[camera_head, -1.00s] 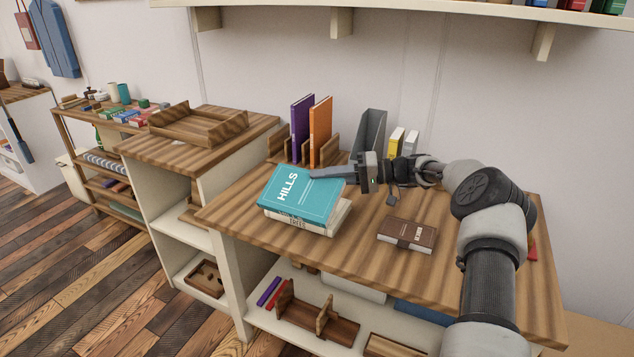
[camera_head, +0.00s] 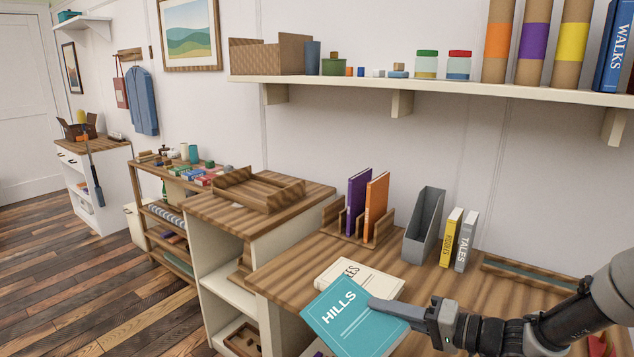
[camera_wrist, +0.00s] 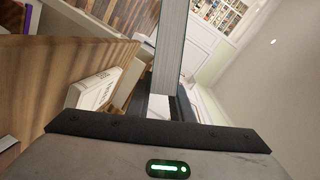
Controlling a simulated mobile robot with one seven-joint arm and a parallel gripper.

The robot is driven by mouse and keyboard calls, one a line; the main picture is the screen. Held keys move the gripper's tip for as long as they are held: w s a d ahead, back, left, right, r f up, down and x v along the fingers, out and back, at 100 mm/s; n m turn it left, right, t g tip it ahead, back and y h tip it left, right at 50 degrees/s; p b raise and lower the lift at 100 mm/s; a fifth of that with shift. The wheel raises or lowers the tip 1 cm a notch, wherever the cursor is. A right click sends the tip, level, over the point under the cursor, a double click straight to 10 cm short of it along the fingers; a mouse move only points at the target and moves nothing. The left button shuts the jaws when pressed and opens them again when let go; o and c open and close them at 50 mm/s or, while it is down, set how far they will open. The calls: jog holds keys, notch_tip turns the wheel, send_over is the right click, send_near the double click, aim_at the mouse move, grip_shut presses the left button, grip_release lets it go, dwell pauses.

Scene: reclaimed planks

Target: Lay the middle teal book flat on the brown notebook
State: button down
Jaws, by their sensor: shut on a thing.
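The teal book (camera_head: 350,322), titled HILLS, is held by its right edge in my gripper (camera_head: 388,308). It is tilted and in front of a cream book (camera_head: 352,277) that lies on the desk. In the wrist view the teal book (camera_wrist: 171,45) shows edge-on as a pale striped band running up from my gripper (camera_wrist: 163,108). The cream book (camera_wrist: 97,90) shows to its left there. My gripper is shut on the teal book. The brown notebook is not in view in either current frame.
The wooden desk (camera_head: 300,262) carries a rack with a purple book (camera_head: 357,202) and an orange book (camera_head: 376,207). A grey file holder (camera_head: 424,225) and yellow (camera_head: 450,237) and grey (camera_head: 466,240) books stand at the back. A loaded shelf (camera_head: 430,92) hangs above.

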notch_tip(320, 180, up, 15)
jog(key=s+p, duration=0.1)
jog(key=p, duration=2.1)
jog(key=shift+r, duration=0.2)
jog(key=shift+f, duration=0.1)
